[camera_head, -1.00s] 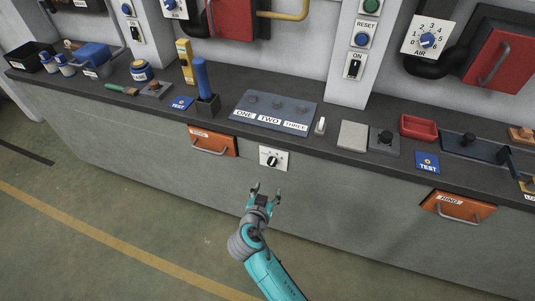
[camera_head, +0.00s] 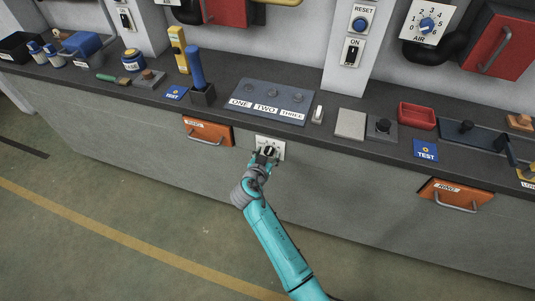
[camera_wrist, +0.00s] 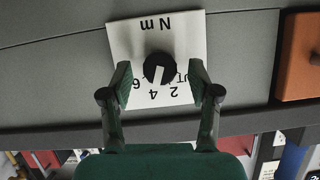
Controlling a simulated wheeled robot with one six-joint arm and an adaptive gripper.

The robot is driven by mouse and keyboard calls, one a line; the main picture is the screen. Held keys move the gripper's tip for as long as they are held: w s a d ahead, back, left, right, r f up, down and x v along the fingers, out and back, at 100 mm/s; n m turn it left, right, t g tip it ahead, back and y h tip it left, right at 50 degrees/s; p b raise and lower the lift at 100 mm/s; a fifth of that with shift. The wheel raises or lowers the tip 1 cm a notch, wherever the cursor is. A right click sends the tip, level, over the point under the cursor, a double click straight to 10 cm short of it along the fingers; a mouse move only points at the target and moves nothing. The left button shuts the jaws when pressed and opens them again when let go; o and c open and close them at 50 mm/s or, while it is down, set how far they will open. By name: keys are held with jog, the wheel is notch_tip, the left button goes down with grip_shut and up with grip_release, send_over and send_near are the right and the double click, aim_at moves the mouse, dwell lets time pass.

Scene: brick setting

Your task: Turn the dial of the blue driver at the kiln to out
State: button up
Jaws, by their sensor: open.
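A white plate (camera_head: 276,144) marked N m sits on the counter front. It carries a black dial (camera_wrist: 159,68) with a white pointer; the wrist view shows it upside down. The scale reads 2, 4, 6, and a partly covered word ending in UT at the right. The pointer is toward the 4. My gripper (camera_head: 265,158) is open at the plate, and in the wrist view its fingers (camera_wrist: 161,84) stand on either side of the dial with gaps. The blue driver (camera_head: 195,66) stands upright in a black holder on the counter above.
An orange drawer (camera_head: 207,132) with a handle is left of the plate, and another (camera_head: 457,194) is farther right. The counter edge overhangs just above. On the counter are a ONE, TWO, THREE panel (camera_head: 245,87) and a white switch (camera_head: 317,114). The floor in front is clear.

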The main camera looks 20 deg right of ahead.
jog(key=shift+w+d+f, duration=0.1)
jog(key=shift+w+d, duration=0.05)
jog(key=shift+w, duration=0.15)
jog(key=c, duration=1.2)
jog(key=shift+o, duration=0.2)
